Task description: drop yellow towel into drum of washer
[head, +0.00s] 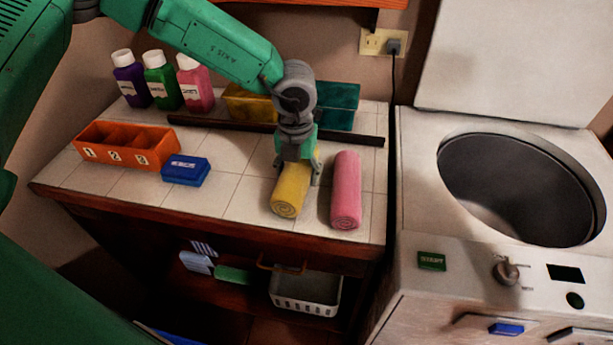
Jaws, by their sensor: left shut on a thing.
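A rolled yellow towel (289,195) is on the tiled counter near its front edge. My left gripper (297,172) comes down from above and is shut on the far part of the yellow towel. Whether the towel still touches the counter I cannot tell. The washer (415,190) stands to the right of the counter with its lid (515,60) raised. Its round drum (500,195) is open at the top and looks empty where I can see in. My right gripper is not in view.
A rolled pink towel (346,190) lies just right of the yellow one. An orange numbered tray (125,158), a blue box (185,170) and three bottles (160,80) stand left. A dark rail (230,127) crosses the counter behind; yellow and teal boxes (341,106) are beyond it.

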